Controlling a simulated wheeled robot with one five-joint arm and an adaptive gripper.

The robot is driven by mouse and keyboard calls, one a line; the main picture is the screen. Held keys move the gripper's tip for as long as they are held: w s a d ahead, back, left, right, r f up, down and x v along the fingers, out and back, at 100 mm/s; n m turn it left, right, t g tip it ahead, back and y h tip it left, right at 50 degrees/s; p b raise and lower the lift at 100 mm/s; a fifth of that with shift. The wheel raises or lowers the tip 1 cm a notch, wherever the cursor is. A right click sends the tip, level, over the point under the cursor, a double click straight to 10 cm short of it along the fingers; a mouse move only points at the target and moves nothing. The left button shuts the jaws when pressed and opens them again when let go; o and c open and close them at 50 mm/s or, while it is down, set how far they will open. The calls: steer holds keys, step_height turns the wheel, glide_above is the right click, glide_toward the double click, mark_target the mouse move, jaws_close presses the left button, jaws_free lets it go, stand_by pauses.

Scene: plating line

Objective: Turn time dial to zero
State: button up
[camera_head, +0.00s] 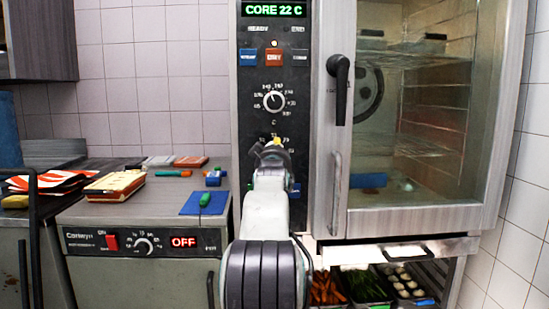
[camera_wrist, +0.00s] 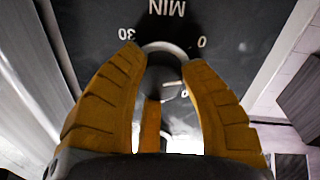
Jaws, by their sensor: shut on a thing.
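The time dial (camera_wrist: 172,90) shows in the wrist view as a small round knob on the dark panel, with "MIN" above it, "30" at left and "0" at right, the lettering upside down. A pale pointer line on it aims toward the right of the picture.
A temperature dial (camera_head: 274,101) sits above on the same oven panel, below the "CORE 22 C" display (camera_head: 274,10). The oven door handle (camera_head: 339,88) stands out close at right. The left counter holds a blue mat (camera_head: 190,207) and another appliance with an "OFF" display (camera_head: 184,242).

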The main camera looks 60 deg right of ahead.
steer(key=shift+n, duration=0.8)
steer(key=shift+w+b, duration=0.1)
steer(key=shift+b, duration=0.2)
steer(key=o, duration=1.2)
steer(key=shift+o, duration=0.2)
steer(key=v, duration=1.2)
steer(key=shift+f, duration=0.15)
steer(key=shift+o, duration=0.2)
